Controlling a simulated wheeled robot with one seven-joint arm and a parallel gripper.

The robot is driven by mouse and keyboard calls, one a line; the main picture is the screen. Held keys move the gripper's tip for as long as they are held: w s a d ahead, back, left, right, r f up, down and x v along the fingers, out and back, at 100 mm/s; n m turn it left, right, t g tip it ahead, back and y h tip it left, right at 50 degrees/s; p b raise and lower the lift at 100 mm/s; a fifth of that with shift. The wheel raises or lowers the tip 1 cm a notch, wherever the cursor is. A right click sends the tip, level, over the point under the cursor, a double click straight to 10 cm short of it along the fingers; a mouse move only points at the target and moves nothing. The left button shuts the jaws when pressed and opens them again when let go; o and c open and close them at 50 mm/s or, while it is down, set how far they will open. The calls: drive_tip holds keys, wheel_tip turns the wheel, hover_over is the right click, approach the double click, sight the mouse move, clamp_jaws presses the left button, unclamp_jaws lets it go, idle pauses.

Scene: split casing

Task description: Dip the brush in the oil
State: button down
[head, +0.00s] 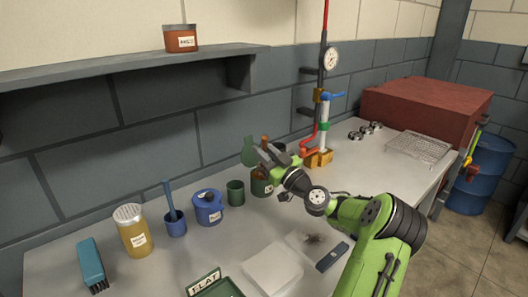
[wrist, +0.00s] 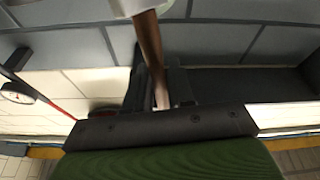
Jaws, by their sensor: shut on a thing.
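My gripper (head: 268,157) is at the back of the bench, just above a dark green pot with a white label (head: 262,187). The label is too small to read. In the wrist view my gripper (wrist: 158,104) is shut on a slim brown handle (wrist: 150,52), which I take to be the brush's. The handle runs to a pale, cut-off part (wrist: 145,6) at the top edge. A bit of brown shows above the gripper in the head view. I cannot see the bristles clearly, nor tell whether they are inside the pot. No oil surface shows.
Left of the pot stand a plain green cup (head: 235,192), a blue lidded pot (head: 208,207), a blue cup with a handle in it (head: 175,222) and a yellow shaker (head: 132,230). A pipe stand with a gauge (head: 330,58) rises behind right. A white pad (head: 272,268) lies in front.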

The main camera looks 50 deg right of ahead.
drive_tip(key=shift+r+p, duration=1.7)
drive_tip(key=shift+r, duration=1.85)
drive_tip(key=shift+f, duration=0.1)
